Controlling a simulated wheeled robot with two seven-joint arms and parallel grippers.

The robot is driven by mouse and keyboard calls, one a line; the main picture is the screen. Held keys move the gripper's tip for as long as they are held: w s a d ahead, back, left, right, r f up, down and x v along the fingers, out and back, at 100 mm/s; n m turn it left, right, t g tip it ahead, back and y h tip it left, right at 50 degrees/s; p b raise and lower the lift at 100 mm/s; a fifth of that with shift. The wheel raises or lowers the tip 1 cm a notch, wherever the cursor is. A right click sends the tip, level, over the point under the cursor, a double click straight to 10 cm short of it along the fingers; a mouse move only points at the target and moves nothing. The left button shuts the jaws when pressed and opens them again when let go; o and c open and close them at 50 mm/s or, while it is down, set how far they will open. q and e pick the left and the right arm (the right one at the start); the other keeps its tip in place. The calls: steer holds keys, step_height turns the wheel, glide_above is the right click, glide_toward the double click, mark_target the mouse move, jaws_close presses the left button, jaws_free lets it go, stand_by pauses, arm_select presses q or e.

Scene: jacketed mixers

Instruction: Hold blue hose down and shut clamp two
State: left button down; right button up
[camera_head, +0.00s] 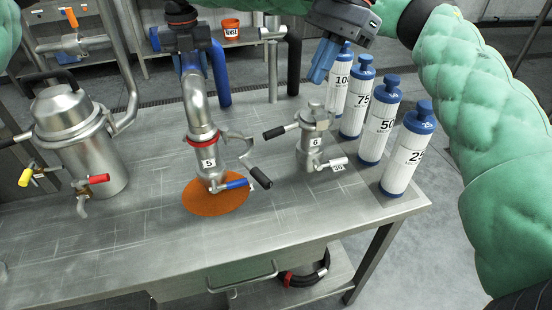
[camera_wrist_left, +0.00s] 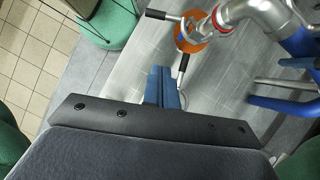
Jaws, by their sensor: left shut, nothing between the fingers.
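My left gripper (camera_head: 322,66), with blue fingers, is shut and empty at the top centre, above and behind the small mixer marked 6 (camera_head: 314,150). Its fingers also show in the left wrist view (camera_wrist_left: 164,84). A blue hose (camera_head: 219,75) stands behind the steel elbow pipe (camera_head: 198,100); it shows at the right of the left wrist view (camera_wrist_left: 288,104). The gripper is apart from it. The vessel marked 5 (camera_head: 208,161) has a blue lever (camera_head: 235,184) and a black-handled clamp (camera_head: 260,178). I cannot read a number two on any clamp. My right gripper is out of view.
Several white bottles with blue caps (camera_head: 402,155) line the table's right edge. A steel jacketed pot (camera_head: 85,150) with yellow and red valve handles stands at the left. An orange disc (camera_head: 215,202) lies under vessel 5. The front table top (camera_head: 110,240) is clear.

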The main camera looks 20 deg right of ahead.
arm_select(q)
steer(key=s+a+f+y, duration=0.1)
steer(key=s+a+f, duration=0.1)
steer(key=a+f, duration=0.2)
steer(key=s+a+f+g+y, duration=0.1)
steer(key=a+f, duration=0.4)
steer(key=f, duration=0.5)
steer(key=shift+s+a+f+y, duration=0.2)
steer(key=shift+s+y, duration=0.3)
steer(key=shift+s, duration=0.6)
